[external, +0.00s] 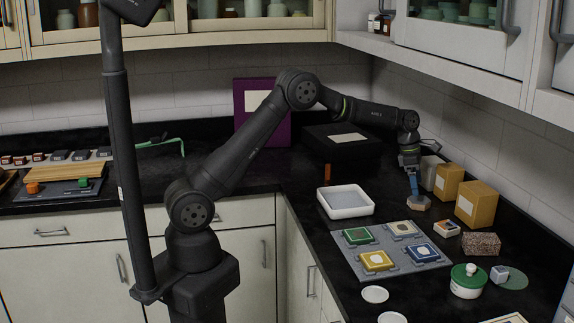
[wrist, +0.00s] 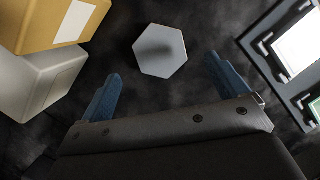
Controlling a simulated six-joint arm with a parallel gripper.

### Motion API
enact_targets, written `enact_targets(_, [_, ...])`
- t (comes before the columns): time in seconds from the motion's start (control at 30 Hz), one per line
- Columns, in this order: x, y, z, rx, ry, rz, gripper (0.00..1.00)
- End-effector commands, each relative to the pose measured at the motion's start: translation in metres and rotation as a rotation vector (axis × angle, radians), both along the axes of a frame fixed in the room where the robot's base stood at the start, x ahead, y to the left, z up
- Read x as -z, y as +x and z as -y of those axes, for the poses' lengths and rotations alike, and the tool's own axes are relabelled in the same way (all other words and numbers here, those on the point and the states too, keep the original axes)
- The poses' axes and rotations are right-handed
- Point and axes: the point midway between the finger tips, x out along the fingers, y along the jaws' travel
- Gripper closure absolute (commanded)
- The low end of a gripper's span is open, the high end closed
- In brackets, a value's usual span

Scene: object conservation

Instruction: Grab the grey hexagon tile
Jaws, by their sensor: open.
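The grey hexagon tile (wrist: 160,50) lies flat on the dark counter in the wrist view. It sits beyond and roughly between the two blue fingertips of my gripper (wrist: 165,85), apart from both. My gripper is open and nothing is between its fingers. In the external view my gripper (external: 412,192) points down just above the counter, and the tile (external: 419,203) shows at its fingertips, brownish-grey in that light. A finger partly overlaps the tile there.
Yellow boxes (external: 476,205) and a pale box (wrist: 20,85) stand close by. A white tray (external: 345,215) and a grey board (external: 345,256) with several coloured tiles lie nearby. A speckled block (external: 481,244) and a green pot (external: 467,290) stand nearer the front.

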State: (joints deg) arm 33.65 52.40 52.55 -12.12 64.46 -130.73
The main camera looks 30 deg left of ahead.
Motion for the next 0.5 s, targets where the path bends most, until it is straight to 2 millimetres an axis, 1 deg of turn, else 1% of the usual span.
enact_targets(0.2, [0.011,0.000,0.003,0.001,0.001,-0.001,0.08])
enact_targets(0.27, [0.019,0.001,0.005,0.001,0.001,-0.002,0.08])
enact_targets(0.4, [0.040,0.002,0.010,0.001,0.002,-0.002,0.08])
enact_targets(0.5, [0.051,0.003,0.013,0.001,0.000,-0.001,0.08])
